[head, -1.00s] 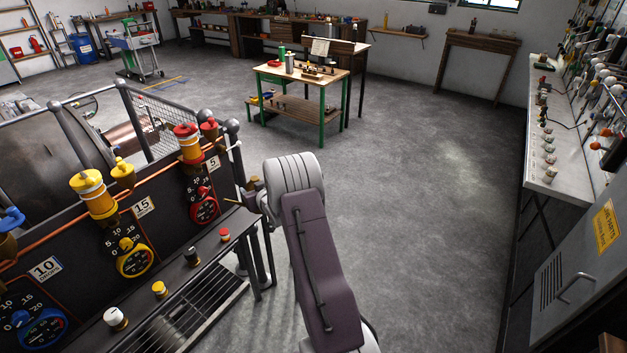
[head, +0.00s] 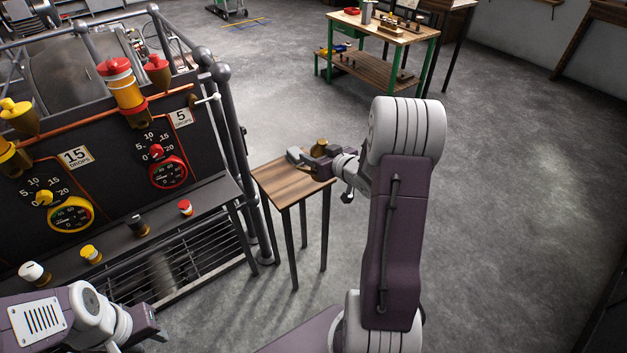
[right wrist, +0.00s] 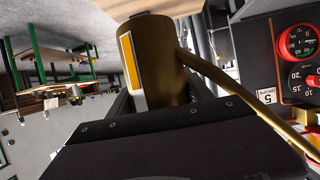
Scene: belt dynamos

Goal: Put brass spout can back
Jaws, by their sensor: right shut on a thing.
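The brass spout can (head: 320,144) shows small in the head view, at my right gripper (head: 314,155) over the small wooden table. In the right wrist view the can (right wrist: 158,65) is large, with a yellow and white label and a long thin spout running to the lower right. My right gripper (right wrist: 155,100) is shut on the can's body. I cannot tell whether the can's base touches the table. My left gripper (head: 150,322) is at the lower left of the head view, away from the can; its fingers are not clear.
The small wooden table (head: 272,180) stands right of the black dial panel (head: 112,180) and its grey railing post (head: 232,140). A narrow shelf with several knobs runs below the dials. A green-legged workbench (head: 385,35) stands farther back. Open floor lies to the right.

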